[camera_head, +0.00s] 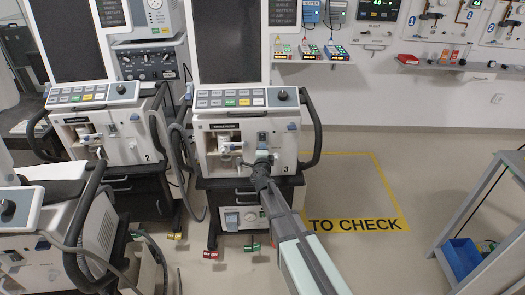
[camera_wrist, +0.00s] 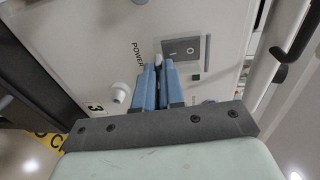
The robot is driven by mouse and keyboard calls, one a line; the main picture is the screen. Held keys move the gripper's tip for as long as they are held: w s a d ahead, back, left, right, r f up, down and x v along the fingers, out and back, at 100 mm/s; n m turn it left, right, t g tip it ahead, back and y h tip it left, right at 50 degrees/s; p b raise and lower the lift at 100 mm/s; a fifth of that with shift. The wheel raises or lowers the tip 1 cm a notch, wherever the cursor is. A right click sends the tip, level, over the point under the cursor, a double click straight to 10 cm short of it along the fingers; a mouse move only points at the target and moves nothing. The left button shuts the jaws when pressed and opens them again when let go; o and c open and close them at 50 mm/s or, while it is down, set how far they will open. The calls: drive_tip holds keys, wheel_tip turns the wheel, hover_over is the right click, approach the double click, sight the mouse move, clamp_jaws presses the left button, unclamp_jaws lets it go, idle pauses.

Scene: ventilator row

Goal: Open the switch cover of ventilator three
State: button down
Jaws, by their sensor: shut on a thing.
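Ventilator three (camera_head: 236,150), marked "3", stands in the middle of the head view, with its screen above and its button panel in front. In the wrist view a grey switch plate (camera_wrist: 200,50) with a rocker switch sits beside the word POWER. My gripper (camera_wrist: 158,66) has its blue fingers close together at the plate's edge by that word. They are shut on a small pale piece (camera_wrist: 158,58), which looks like part of the switch cover; the fingers hide most of it. In the head view my gripper (camera_head: 261,160) hides the switch.
Ventilator two (camera_head: 100,135) stands to the left, and another machine (camera_head: 60,230) is at the lower left. A black side handle (camera_head: 315,130) curves out at ventilator three's right. The yellow-framed "TO CHECK" floor area (camera_head: 345,180) is clear. A grey cart (camera_head: 500,215) stands at the right.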

drive_tip(key=shift+s+d+r, duration=0.1)
drive_tip(key=shift+s, duration=0.05)
idle(0.4)
drive_tip(key=c, duration=1.2)
unclamp_jaws()
drive_tip(key=shift+c, duration=0.2)
drive_tip(key=s+r, duration=0.2)
drive_tip(key=s, duration=1.1)
drive_tip(key=shift+s, duration=0.35)
